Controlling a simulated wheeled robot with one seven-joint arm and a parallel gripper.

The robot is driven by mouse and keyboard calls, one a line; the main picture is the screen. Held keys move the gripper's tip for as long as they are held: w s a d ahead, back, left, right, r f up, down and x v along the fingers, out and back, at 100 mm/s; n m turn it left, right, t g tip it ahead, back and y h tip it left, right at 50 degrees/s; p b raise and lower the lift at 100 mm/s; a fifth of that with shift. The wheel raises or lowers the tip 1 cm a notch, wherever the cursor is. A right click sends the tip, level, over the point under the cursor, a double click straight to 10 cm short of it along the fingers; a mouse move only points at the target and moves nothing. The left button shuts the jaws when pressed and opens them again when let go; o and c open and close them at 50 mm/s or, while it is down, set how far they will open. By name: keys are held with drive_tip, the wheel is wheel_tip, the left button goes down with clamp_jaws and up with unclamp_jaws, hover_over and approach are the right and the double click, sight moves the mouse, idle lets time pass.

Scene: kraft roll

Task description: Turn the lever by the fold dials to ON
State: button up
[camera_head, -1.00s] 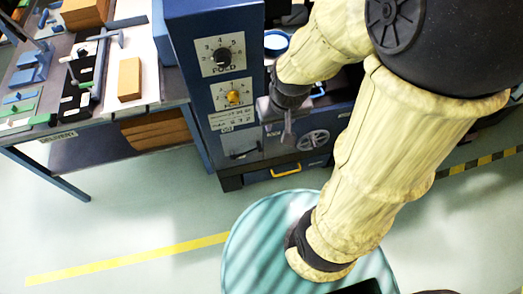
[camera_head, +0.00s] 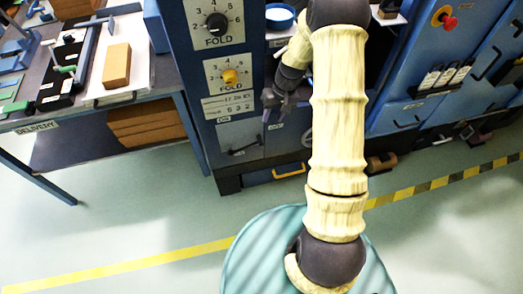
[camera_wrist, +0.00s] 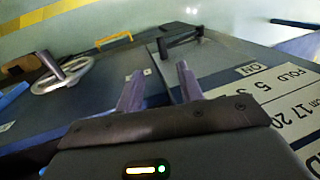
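The lever is a dark bar (camera_head: 244,147) on a grey plate (camera_head: 228,137), low on the blue cabinet front. In the head view it lies nearly level, its right end slightly higher. It also shows in the wrist view, a black handle (camera_wrist: 183,38) beyond my fingers. The ON label (camera_wrist: 246,70) is near the plate's edge there. Two fold dials sit above the lever, one with a black knob (camera_head: 216,23) and one with a yellow knob (camera_head: 230,76). My gripper (camera_head: 273,112) is right of and above the lever, apart from it. In the wrist view my gripper (camera_wrist: 159,70) is open and empty.
A handwheel (camera_wrist: 63,77) and a yellow handle (camera_wrist: 114,39) show in the wrist view. The delivery table (camera_head: 100,112) with tools and a tan block (camera_head: 117,65) stands left. A round teal surface (camera_head: 255,250) lies below my arm. Floor at the lower left is clear.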

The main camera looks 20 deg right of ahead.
sight(262, 144)
idle(0.3)
drive_tip(key=x, duration=1.7)
drive_tip(key=shift+f, duration=0.25)
clamp_jaws()
